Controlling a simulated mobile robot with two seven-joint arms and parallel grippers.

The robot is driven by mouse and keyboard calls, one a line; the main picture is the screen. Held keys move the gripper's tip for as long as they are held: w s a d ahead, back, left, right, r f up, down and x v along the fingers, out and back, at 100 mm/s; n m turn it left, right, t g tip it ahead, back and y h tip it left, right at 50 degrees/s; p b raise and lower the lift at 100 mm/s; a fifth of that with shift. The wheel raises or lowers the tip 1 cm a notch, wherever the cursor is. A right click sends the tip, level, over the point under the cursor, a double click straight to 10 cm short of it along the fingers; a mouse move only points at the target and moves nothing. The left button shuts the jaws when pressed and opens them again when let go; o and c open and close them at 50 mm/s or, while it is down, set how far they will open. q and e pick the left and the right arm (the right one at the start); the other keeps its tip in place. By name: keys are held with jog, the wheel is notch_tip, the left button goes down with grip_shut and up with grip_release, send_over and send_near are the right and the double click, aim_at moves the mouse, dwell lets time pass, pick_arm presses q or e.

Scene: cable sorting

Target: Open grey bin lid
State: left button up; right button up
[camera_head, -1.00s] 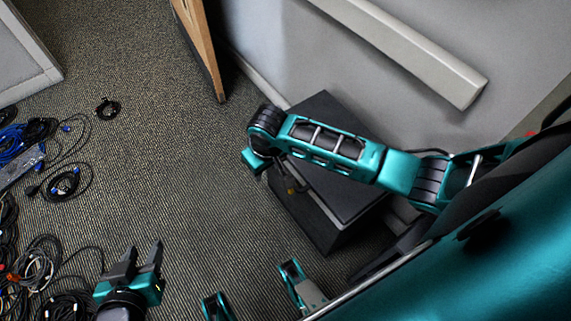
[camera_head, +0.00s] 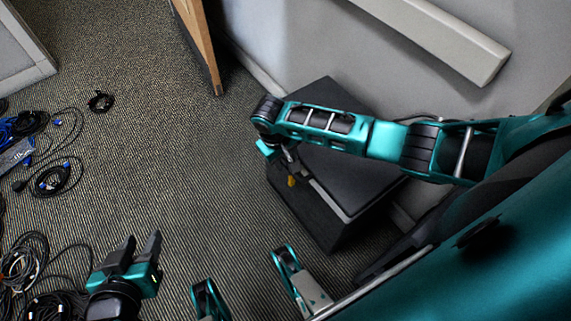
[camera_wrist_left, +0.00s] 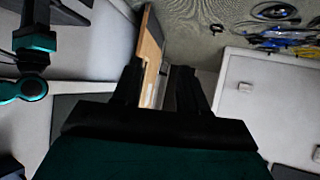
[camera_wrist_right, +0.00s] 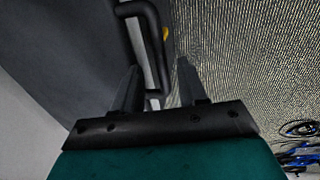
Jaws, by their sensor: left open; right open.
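The grey bin (camera_head: 345,102) is a dark box standing by the wall, with its flat lid shut. My right arm crosses above it and hides part of the lid. A dark looped handle (camera_wrist_right: 148,10) with a yellow piece near it shows along the bin's edge in the right wrist view. My right gripper (camera_wrist_right: 158,66) is open, and the handle's lower part appears between its fingertips; contact cannot be told. In the head view its fingers are mostly hidden under the wrist. My left gripper (camera_head: 140,246) is open and empty above the carpet, well left of the bin.
Several coiled cables (camera_head: 28,262) lie on the carpet at the left, with one small black coil (camera_head: 100,101) apart. A wooden panel edge (camera_head: 200,45) stands at the top, and a pale wall rail (camera_head: 440,40) runs behind the bin.

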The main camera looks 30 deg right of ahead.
jog(key=shift+d+f+b, duration=0.15)
jog(key=shift+f+b, duration=0.15)
jog(key=shift+f, duration=0.75)
grip_shut()
